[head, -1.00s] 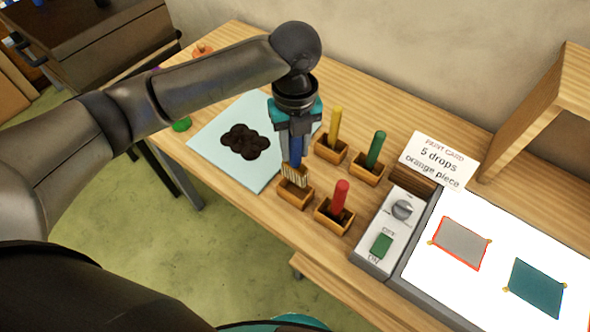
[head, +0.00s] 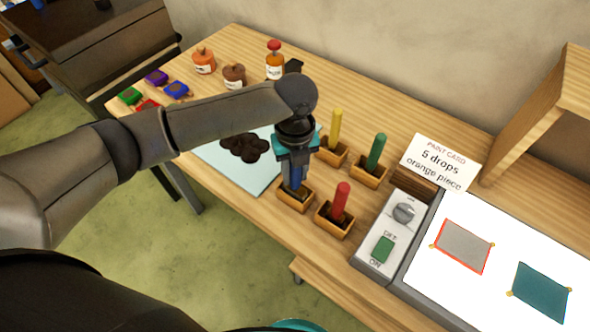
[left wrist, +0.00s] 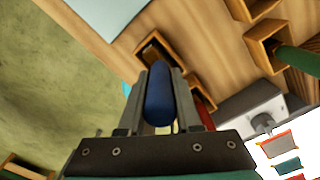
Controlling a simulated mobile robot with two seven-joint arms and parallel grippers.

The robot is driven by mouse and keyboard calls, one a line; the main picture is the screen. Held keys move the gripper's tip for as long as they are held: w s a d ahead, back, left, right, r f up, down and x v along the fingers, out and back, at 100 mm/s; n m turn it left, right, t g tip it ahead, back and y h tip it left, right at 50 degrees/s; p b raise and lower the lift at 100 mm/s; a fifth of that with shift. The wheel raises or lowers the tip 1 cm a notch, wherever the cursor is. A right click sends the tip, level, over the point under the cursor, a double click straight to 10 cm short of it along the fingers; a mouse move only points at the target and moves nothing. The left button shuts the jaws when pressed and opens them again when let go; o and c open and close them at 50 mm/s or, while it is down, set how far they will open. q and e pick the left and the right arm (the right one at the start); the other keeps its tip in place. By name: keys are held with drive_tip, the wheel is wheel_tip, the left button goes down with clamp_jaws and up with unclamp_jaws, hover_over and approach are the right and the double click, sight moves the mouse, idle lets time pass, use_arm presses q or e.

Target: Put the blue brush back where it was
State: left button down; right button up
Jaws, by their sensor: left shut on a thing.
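My left gripper (head: 294,172) points down and is shut on the blue brush (head: 295,186). Its blue handle (left wrist: 158,98) shows between the two fingers in the left wrist view. The brush stands roughly upright over a small wooden box (head: 294,203), the front left one of a group. The bristles are hidden from view and seem to be inside the box. I cannot tell whether the brush touches the bottom. My right gripper is not in view.
Similar boxes close by hold a red brush (head: 341,200), a yellow brush (head: 334,128) and a green brush (head: 376,151). A pale blue sheet with a dark palette (head: 244,146) lies to the left. A switch box (head: 384,237) and lit panel stand right. Paint jars (head: 204,62) stand at the back.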

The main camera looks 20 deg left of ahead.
use_arm(q)
drive_tip(key=c, duration=0.6)
unclamp_jaws()
wheel_tip(320, 180, up, 12)
drive_tip(key=shift+r+p, duration=0.2)
drive_tip(key=shift+p, duration=0.4)
